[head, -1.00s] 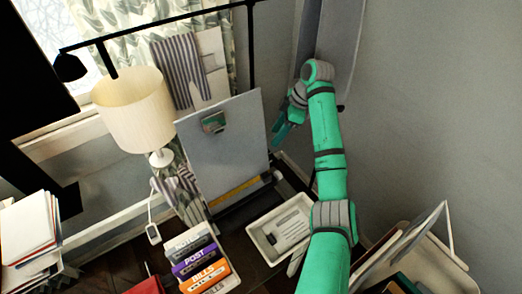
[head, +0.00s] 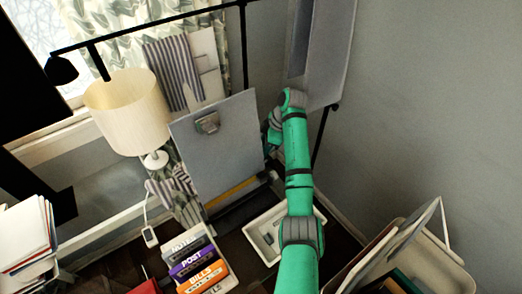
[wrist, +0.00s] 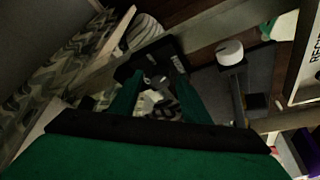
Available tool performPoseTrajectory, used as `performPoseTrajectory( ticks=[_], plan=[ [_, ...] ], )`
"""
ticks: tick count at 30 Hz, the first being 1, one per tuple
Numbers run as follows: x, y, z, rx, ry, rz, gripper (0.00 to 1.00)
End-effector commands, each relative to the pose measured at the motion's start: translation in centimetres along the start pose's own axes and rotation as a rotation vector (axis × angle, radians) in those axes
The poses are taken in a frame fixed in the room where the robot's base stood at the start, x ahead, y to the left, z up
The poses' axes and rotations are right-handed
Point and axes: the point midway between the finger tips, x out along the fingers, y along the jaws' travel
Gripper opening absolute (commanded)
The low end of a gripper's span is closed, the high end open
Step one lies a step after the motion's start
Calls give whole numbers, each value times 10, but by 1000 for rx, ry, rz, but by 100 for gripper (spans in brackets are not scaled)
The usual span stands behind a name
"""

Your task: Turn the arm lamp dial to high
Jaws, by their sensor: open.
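The arm lamp is black, with a small lamp head (head: 61,70) at the far left of a long bar (head: 165,27) that runs right to a thin upright post. My gripper (head: 270,135) is at the right edge of the grey clipboard-like panel in the head view, partly hidden by my arm. In the wrist view its two green fingers (wrist: 158,88) are apart, with nothing clearly held between them. A white round knob-like piece (wrist: 230,52) on a dark part sits right of the fingers there; I cannot tell whether it is the lamp's dial.
A grey panel with a clip (head: 222,150) stands left of my gripper. A cream-shaded table lamp (head: 128,112) stands further left. A white tray (head: 262,245), a box of labelled folders (head: 222,288) and a rack (head: 455,268) crowd the surface below.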

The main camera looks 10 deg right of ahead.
Motion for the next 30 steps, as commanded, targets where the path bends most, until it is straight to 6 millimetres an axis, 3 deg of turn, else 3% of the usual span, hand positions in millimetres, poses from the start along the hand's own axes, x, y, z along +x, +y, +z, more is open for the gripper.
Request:
performPoseTrajectory(
  ticks=[4,9,10,16,30],
  plan=[
    [0,0,0,0,0,0,43],
    [0,0,0,0,0,0,5],
    [0,0,0,0,0,0,2],
    [0,0,-1,31,1,14,2],
    [0,-3,-1,359,1,151,2]
  ],
)
